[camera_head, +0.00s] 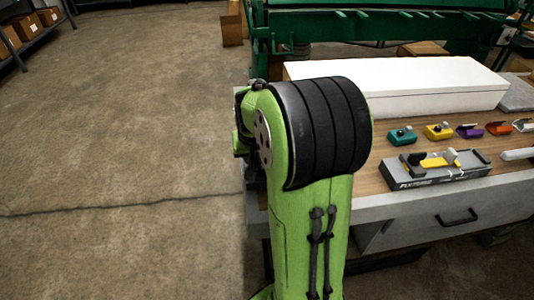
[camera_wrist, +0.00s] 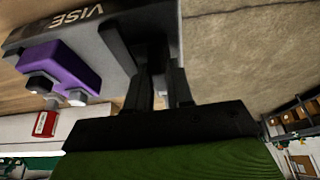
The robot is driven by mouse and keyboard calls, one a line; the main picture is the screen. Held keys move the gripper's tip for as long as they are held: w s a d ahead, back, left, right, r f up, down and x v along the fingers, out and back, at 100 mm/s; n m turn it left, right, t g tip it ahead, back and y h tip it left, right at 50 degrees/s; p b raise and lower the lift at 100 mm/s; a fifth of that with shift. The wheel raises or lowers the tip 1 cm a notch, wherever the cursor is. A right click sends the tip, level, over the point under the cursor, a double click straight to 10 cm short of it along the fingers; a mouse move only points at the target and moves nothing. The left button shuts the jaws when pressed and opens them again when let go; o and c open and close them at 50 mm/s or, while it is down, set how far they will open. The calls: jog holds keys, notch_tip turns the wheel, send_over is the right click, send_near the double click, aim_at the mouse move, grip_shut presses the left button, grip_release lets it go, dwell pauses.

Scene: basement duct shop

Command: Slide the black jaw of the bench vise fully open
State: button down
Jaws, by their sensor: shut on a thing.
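The bench vise (camera_wrist: 62,32) shows in the wrist view as a grey body with a dark side lettered VISE, seen upside down. A purple block (camera_wrist: 66,68) with grey bolt-like ends sits on it. The black jaw (camera_wrist: 140,28) is at the right end of the vise, partly covered by my fingers. My gripper (camera_wrist: 160,84) is shut on the black jaw. In the head view my green arm hides the vise and my gripper.
In the head view, the bench holds a grey fixture (camera_head: 432,180) with yellow parts, several small coloured pieces (camera_head: 438,131) and a long white box (camera_head: 408,87). A drawer handle (camera_head: 457,217) juts from the bench front. Open concrete floor (camera_head: 120,150) lies left.

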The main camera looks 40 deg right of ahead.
jog(key=shift+w+a, duration=0.1)
jog(key=shift+a, duration=0.1)
jog(key=c, duration=1.1)
grip_release()
jog(key=shift+w+a, duration=0.1)
jog(key=shift+a, duration=0.05)
jog(key=shift+r, duration=0.45)
jog(key=p+v, duration=0.1)
jog(key=v, duration=0.4)
jog(key=p+v, duration=0.2)
jog(key=v, duration=0.3)
jog(key=p+v, duration=0.2)
jog(key=v, duration=0.3)
jog(key=shift+s+f, duration=0.1)
jog(key=shift+s, duration=0.15)
